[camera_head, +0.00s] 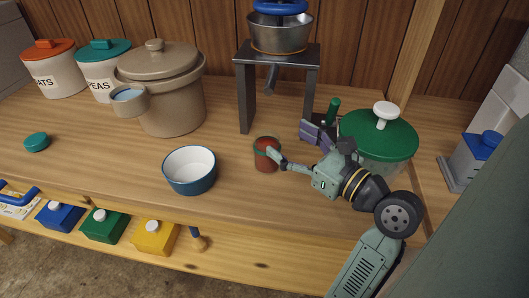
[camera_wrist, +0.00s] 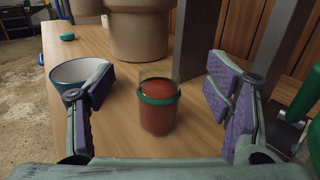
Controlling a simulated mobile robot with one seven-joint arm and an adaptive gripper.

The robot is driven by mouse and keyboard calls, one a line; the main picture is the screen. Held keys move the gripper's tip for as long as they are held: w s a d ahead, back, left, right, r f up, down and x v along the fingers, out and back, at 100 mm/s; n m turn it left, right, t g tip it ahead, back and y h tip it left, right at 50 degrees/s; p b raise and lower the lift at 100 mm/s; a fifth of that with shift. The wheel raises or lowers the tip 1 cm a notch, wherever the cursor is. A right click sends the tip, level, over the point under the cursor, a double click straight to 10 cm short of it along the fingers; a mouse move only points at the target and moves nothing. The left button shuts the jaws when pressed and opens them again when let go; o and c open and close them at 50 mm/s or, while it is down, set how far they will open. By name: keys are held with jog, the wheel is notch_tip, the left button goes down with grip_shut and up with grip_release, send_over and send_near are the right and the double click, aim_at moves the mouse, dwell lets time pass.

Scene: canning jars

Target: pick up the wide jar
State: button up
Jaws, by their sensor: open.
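A small jar of red contents with a green band around its upper part (camera_head: 262,163) stands upright on the wooden counter. It also shows in the wrist view (camera_wrist: 159,118), centred between my fingers with a gap on both sides. A large clear jar with a broad green lid and white knob (camera_head: 385,138) stands right of it, partly hidden behind my arm. The frames do not settle which one is the wide jar. My gripper (camera_head: 291,143) is open and empty beside the red jar; its spread purple-padded fingers show in the wrist view (camera_wrist: 161,76).
A blue-and-white bowl (camera_head: 190,178) stands left of the red jar. A metal stand (camera_head: 247,96) holding a steel pot (camera_head: 281,37) is behind it. A tan lidded crock (camera_head: 172,105) and labelled canisters stand at back left. The counter's front edge is close.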

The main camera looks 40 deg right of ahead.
aim_at(267, 137)
notch_tip(267, 137, down, 4)
jog(key=shift+r, duration=0.1)
jog(key=shift+w+a+r, duration=0.1)
jog(key=shift+w+r, duration=0.2)
jog(key=shift+w, duration=0.45)
jog(key=shift+w+a+p, duration=0.15)
jog(key=shift+w+p, duration=0.55)
jog(key=shift+w, duration=2.35)
grip_shut()
